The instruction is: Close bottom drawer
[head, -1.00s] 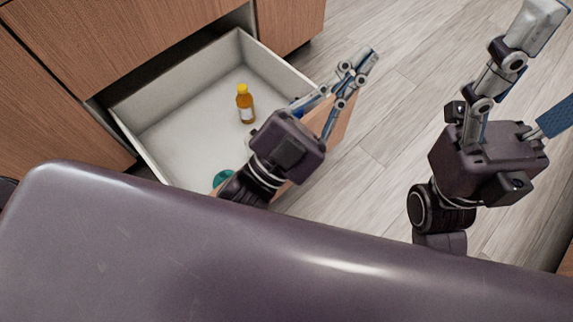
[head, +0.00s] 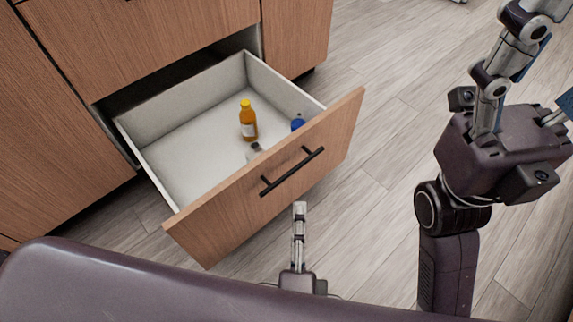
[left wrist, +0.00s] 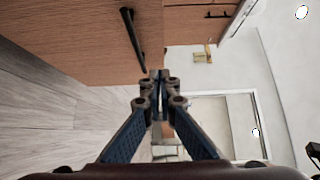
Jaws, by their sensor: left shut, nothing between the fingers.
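The bottom drawer (head: 262,205) stands pulled out of the wooden cabinet, with a white inside and a dark bar handle (head: 292,172) on its wooden front. My left gripper (head: 300,207) is shut and empty, outside the drawer, near the lower edge of its front and below the handle in the picture. In the left wrist view the shut fingertips (left wrist: 157,76) point toward a wooden front with a dark handle (left wrist: 132,38); I cannot tell whether they touch it. My right gripper is at the right edge, its fingers spread and partly cut off.
An orange bottle (head: 248,122), a blue item (head: 298,122) and a partly hidden clear item (head: 254,151) are in the drawer. Closed cabinet fronts (head: 140,40) surround the opening. Wooden floor (head: 400,130) is clear right of the drawer.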

